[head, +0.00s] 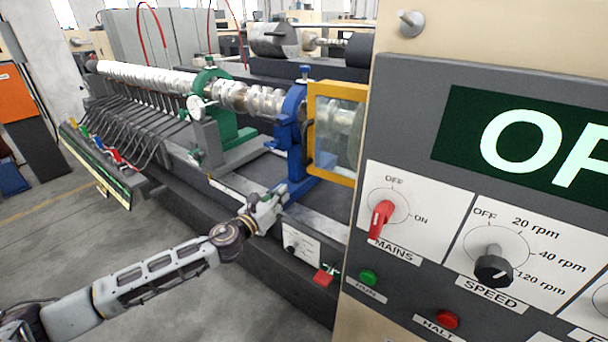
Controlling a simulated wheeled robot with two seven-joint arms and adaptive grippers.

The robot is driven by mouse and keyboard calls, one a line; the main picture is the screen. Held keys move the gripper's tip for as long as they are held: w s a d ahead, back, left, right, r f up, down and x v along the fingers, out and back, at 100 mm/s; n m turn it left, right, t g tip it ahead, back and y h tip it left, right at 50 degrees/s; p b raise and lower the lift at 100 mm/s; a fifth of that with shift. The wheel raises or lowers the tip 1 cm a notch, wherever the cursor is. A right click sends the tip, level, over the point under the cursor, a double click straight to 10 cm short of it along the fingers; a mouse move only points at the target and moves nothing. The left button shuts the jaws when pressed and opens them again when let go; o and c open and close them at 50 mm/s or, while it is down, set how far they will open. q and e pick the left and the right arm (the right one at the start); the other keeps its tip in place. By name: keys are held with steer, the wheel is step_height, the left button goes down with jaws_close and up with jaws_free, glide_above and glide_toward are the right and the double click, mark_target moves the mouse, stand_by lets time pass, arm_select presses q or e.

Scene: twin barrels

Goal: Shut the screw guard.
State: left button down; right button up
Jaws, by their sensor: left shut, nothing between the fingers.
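The screw guard (338,91) is a yellow frame with a clear pane, right of centre and beside the control panel. Its right edge is hidden behind the panel. A dark handle (307,143) is on its left side. Part of the screw shows through the pane. I cannot tell from this view whether the guard is fully shut. My left gripper (279,195) is shut and empty, below and left of the guard, in front of the machine bed and apart from the guard. My right gripper is not in view.
The control panel (420,140) fills the right side, with a red mains switch (381,219), a speed knob (493,268) and a display showing "OP", cut off. A blue stand (291,120) and a green stand (219,110) hold the shaft.

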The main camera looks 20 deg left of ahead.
arm_select(q)
steer(key=shift+a+m, duration=0.1)
steer(key=shift+m, duration=1)
steer(key=shift+w, duration=0.2)
steer(key=p, duration=0.1)
glide_toward(308, 169)
steer(key=shift+p+x, duration=0.7)
steer(key=shift+x, duration=2)
steer(key=shift+w+d+f, duration=0.15)
steer(key=shift+w+d, duration=0.25)
steer(key=shift+w, duration=0.35)
steer(key=shift+w, duration=0.1)
steer(key=shift+x, duration=1)
steer(key=shift+a, duration=0.1)
steer(key=shift+r, duration=0.25)
